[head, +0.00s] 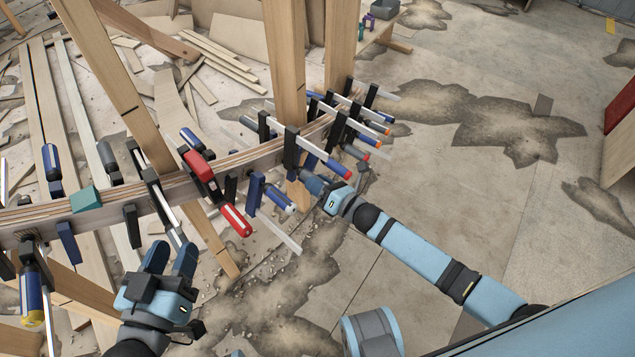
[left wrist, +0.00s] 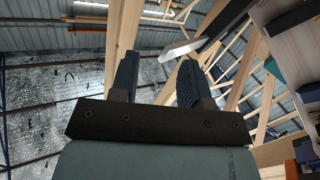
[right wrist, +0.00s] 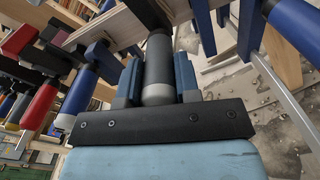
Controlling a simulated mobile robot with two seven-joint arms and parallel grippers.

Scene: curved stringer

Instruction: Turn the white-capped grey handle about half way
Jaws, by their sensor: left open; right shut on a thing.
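The grey handle (right wrist: 158,58) with its white cap (right wrist: 158,94) stands between the blue fingers of my right gripper (right wrist: 157,82) in the right wrist view. The fingers are shut on it from both sides. In the head view my right gripper (head: 316,184) is at the front of the curved laminated stringer (head: 230,165), and it hides the handle there. My left gripper (head: 171,259) is open and empty, in front of the stringer's left part. Its two fingers stand apart with nothing between them in the left wrist view (left wrist: 157,78).
Clamps with red (head: 236,220), blue and other handles crowd the stringer on both sides of my right gripper. Wooden posts (head: 288,75) rise behind it. Loose boards (head: 215,62) lie at the back left. The stained floor (head: 490,220) at right is mostly clear.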

